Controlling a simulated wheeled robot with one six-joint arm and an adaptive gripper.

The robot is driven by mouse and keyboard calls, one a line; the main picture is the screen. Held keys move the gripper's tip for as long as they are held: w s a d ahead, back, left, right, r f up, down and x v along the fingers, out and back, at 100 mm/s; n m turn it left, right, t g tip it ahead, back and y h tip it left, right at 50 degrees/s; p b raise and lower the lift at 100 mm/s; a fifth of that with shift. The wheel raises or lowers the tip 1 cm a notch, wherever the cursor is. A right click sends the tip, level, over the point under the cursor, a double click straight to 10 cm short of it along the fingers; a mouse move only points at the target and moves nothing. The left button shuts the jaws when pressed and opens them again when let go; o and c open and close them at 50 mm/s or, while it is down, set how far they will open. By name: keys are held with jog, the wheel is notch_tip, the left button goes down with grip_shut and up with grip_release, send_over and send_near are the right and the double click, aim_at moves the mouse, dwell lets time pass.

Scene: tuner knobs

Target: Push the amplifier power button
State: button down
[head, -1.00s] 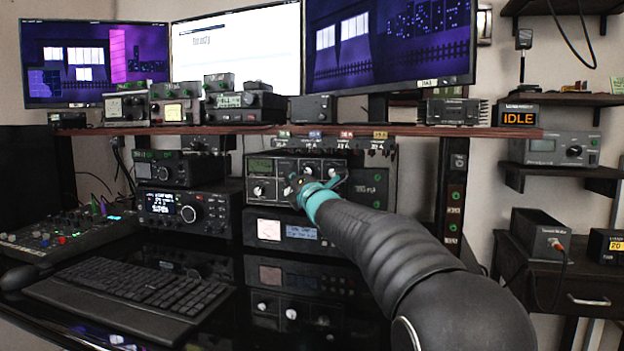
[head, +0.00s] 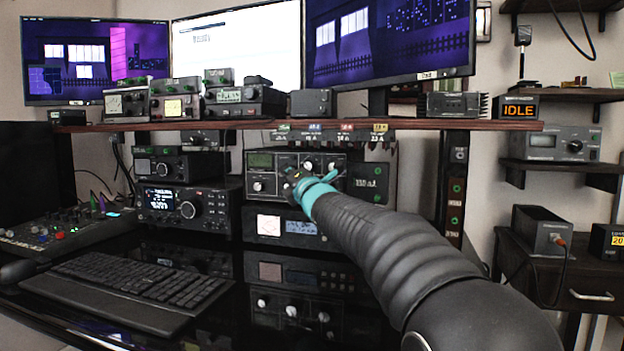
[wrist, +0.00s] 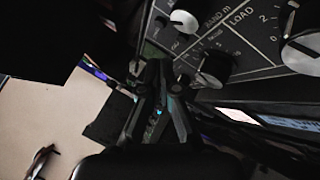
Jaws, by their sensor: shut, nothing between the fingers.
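A black radio unit (head: 262,186) with white-capped knobs and a greenish display stands under the shelf in the head view. Its panel (wrist: 220,28) shows close up in the wrist view, with dial markings and the word LOAD. I cannot tell for certain whether this is the amplifier, and I cannot pick out its power button. My gripper (head: 292,180) is in front of this panel, hiding part of it. In the wrist view my gripper (wrist: 152,75) is shut and empty, its tips beside the panel's lower knobs. I cannot tell whether they touch it.
A grey unit (head: 270,226) with a lit display sits just below. A radio (head: 160,204), a keyboard (head: 130,288) and a mixer (head: 50,236) are to the left. The wooden shelf (head: 200,126) runs close above. A lit IDLE sign (head: 518,110) is at right.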

jog(key=s+b, duration=0.1)
jog(key=s+a+b, duration=0.1)
jog(key=s, duration=0.1)
jog(key=s+b, duration=0.1)
jog(key=shift+s+a+f, duration=0.1)
jog(key=shift+s+a, duration=0.05)
jog(key=shift+a, duration=0.25)
dwell(1.9)
